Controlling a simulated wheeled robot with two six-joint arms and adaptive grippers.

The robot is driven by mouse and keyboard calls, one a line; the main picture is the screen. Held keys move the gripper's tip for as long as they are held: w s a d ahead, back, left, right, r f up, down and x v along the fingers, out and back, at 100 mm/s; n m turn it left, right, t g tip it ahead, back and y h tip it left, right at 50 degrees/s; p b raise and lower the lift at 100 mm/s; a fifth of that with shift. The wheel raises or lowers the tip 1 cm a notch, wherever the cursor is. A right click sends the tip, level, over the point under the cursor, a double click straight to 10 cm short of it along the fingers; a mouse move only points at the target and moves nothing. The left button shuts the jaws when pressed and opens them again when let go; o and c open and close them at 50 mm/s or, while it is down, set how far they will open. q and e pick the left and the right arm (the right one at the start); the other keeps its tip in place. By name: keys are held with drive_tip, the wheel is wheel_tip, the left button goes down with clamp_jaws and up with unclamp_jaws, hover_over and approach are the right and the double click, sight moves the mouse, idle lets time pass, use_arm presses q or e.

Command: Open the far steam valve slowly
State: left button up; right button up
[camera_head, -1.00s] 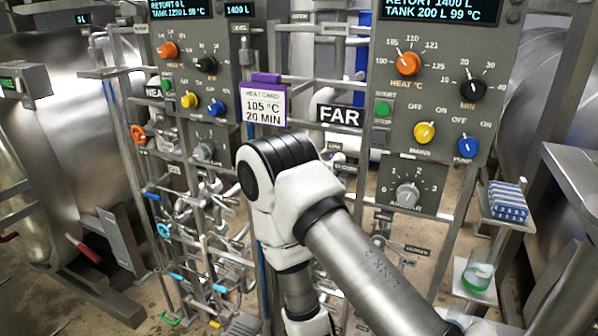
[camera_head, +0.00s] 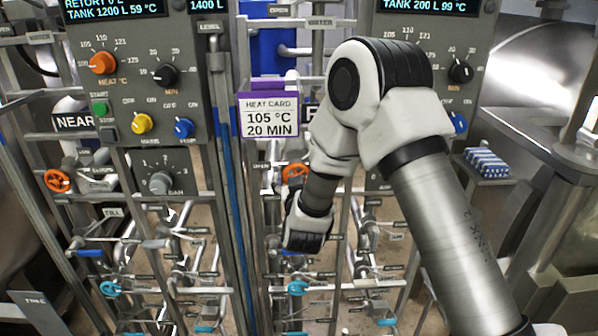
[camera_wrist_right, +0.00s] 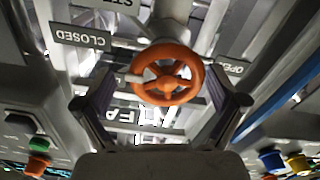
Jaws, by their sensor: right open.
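The far steam valve has an orange handwheel (camera_head: 295,172), partly hidden behind my right forearm in the head view. In the right wrist view the handwheel (camera_wrist_right: 167,75) shows whole, with a round rim and spokes. My right gripper (camera_wrist_right: 160,80) is open, with one finger on each side of the wheel in the picture. I see no clear contact; how deep the wheel lies between the fingers I cannot tell. In the head view my right fingers are not clearly visible beyond the wrist. A CLOSED plate (camera_wrist_right: 80,38) appears upside down beside the wheel. My left gripper is not in view.
Another orange handwheel (camera_head: 58,181) is at the near station on the left. Blue-handled valves and thin pipes crowd below. A purple-edged heat card (camera_head: 268,117) hangs between the panels. A blue-and-white stack (camera_head: 487,162) sits on a shelf at right.

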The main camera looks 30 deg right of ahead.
drive_tip(key=shift+a, duration=0.15)
drive_tip(key=shift+w+a, duration=0.1)
drive_tip(key=shift+a, duration=0.1)
drive_tip(key=c, duration=0.3)
drive_tip(key=shift+w+a, duration=0.1)
drive_tip(key=c, duration=0.6)
drive_tip(key=shift+c, duration=1.2)
drive_tip(key=shift+n, duration=0.5)
drive_tip(key=n+p, duration=0.1)
drive_tip(key=n, duration=0.2)
drive_tip(key=shift+n, duration=0.4)
drive_tip(key=shift+f+n+p, duration=0.15)
drive_tip(key=shift+n+p, duration=0.75)
drive_tip(key=shift+n, duration=1.2)
